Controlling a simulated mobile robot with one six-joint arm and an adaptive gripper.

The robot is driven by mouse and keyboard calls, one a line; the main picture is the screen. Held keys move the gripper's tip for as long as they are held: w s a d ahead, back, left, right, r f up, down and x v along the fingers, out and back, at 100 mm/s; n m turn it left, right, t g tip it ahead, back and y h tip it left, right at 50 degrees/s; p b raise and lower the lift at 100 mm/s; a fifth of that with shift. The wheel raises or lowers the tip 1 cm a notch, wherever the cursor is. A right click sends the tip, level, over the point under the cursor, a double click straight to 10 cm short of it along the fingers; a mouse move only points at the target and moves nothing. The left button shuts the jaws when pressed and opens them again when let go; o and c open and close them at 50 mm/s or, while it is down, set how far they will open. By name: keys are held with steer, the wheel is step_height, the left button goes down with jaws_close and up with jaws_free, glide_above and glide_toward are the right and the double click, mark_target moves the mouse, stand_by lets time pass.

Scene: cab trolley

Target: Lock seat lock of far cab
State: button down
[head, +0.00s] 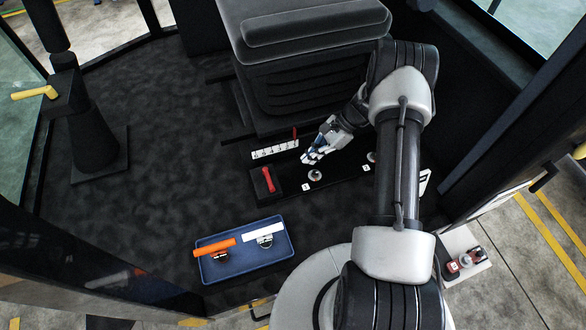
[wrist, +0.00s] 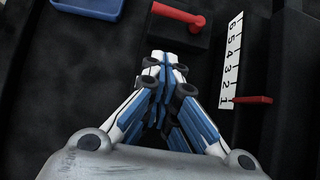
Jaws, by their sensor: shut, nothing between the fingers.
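A red lever (head: 268,179) lies on a black block on the cab floor, in front of the seat. It is probably the seat lock, and it also shows in the wrist view (wrist: 176,13) beyond my fingertips. My gripper (head: 307,158) is shut and empty, to the right of the lever and apart from it. The blue-and-white closed fingers (wrist: 165,62) point toward the lever's block in the wrist view. A white number scale (head: 275,150) lies beside the seat base. A thin red pointer (wrist: 253,100) is at its 1 end. The black seat (head: 310,60) stands behind.
Two silver knobs (head: 315,175) with white labels stand on the black strip by my gripper. A blue tray (head: 208,272) with orange-handled and white-handled items lies in front. A post with a yellow handle (head: 35,93) stands left. The carpet between is clear.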

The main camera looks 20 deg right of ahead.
mark_target(269, 180)
steer(key=b+x, duration=0.2)
steer(key=x, duration=0.8)
steer(key=shift+a, duration=1.25)
steer(key=shift+a+f+b, duration=0.15)
steer(key=shift+a+b, duration=0.15)
steer(key=shift+a, duration=0.25)
steer(key=shift+s+a+m+t, duration=0.1)
steer(key=shift+a+m+t, duration=0.15)
steer(key=shift+m+t, duration=0.05)
